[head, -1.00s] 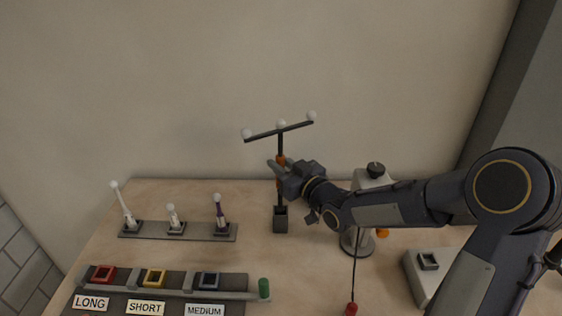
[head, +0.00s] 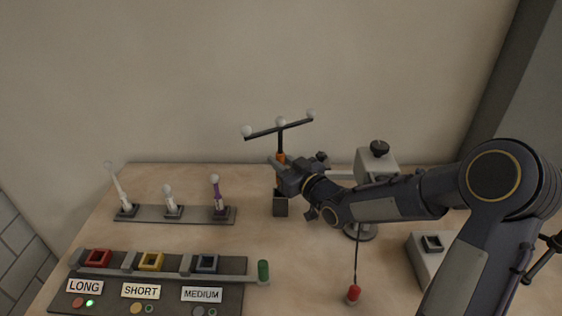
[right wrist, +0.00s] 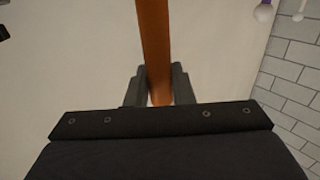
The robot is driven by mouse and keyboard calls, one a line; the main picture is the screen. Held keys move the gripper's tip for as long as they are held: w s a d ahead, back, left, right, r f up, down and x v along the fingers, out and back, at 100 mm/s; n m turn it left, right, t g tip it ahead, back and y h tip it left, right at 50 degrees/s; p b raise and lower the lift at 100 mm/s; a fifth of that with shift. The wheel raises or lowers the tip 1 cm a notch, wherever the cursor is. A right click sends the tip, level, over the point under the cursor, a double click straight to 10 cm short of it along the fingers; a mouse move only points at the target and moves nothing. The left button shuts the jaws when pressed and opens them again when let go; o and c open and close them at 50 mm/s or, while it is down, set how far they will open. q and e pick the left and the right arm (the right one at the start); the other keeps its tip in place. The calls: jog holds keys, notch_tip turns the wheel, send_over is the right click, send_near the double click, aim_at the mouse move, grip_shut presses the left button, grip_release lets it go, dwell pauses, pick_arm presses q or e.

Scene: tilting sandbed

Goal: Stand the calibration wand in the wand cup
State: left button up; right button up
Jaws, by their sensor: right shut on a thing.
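The calibration wand (head: 281,139) is upright, a dark T-shaped rod with white balls on its slightly slanted crossbar and an orange grip. My right gripper (head: 280,165) is shut on the orange grip, which also shows between the fingers in the right wrist view (right wrist: 155,60). The dark square wand cup (head: 280,207) stands on the table directly below the wand in the head view. The wand's lower end meets the cup's top there; I cannot tell how deep it sits, if at all. My left gripper is not in view.
A rack (head: 150,214) with several white-topped pegs stands at left. A panel (head: 230,265) with coloured square sockets and LONG, SHORT and MEDIUM labels is in front. A grey stand (head: 376,166) is behind my right arm. A red-ended cord (head: 354,293) hangs ahead of it.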

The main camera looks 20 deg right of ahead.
jog(key=o, duration=1)
jog(key=shift+s, duration=0.1)
